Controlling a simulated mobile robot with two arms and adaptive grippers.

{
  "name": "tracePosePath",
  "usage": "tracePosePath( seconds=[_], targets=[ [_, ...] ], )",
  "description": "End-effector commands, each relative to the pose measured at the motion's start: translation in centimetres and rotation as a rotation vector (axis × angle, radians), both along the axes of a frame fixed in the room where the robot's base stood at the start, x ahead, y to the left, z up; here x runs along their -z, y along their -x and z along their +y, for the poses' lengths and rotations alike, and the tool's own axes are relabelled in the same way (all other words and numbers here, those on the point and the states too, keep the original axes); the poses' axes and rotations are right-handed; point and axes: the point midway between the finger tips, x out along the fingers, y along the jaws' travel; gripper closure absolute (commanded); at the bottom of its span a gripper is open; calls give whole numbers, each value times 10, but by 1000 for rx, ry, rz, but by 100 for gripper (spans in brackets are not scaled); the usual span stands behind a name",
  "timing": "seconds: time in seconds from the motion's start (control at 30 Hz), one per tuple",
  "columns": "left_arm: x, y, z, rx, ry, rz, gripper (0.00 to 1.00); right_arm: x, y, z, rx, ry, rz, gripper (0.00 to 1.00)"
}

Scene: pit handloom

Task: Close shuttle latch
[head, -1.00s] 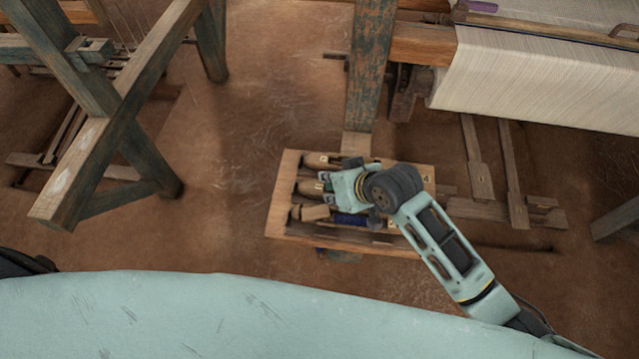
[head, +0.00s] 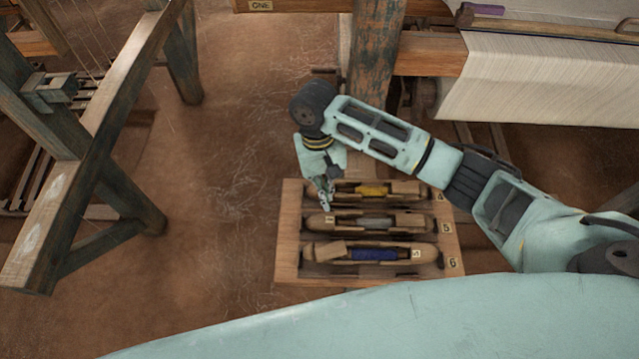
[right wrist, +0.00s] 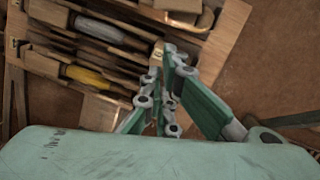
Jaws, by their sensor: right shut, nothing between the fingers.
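A wooden tray (head: 288,235) holds three wooden shuttles in slots labelled 4, 5 and 6. The top shuttle (head: 408,187) has a yellow bobbin (head: 371,190), the middle shuttle (head: 405,222) a grey one and the bottom shuttle (head: 418,256) a blue one. My right gripper (head: 326,200) is shut and empty, pointing down at the left end of the top shuttle. In the right wrist view its fingertips (right wrist: 158,58) are close to a small wooden piece near that shuttle's end; I cannot tell whether they touch. The fingers partly hide that end, so its latch position is unclear. My left gripper is out of view.
A weathered loom post (head: 375,60) stands just behind the tray. The loom's cloth roll (head: 550,85) is at the upper right. A separate timber frame (head: 110,130) stands at the left. Bare floor (head: 230,150) lies between that frame and the tray.

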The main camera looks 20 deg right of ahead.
Motion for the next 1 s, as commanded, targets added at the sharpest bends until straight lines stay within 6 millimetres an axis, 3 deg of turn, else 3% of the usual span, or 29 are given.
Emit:
tracePosePath(
  seconds=[0.27, 0.5, 1.0],
  targets=[
    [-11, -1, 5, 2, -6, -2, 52, 55, 15, -3, -1, 1, 2, 100],
    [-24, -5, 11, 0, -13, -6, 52, 66, 43, -5, -2, 1, -1, 100],
    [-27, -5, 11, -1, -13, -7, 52, 69, 48, -3, 1, -5, -2, 100]
  ],
)
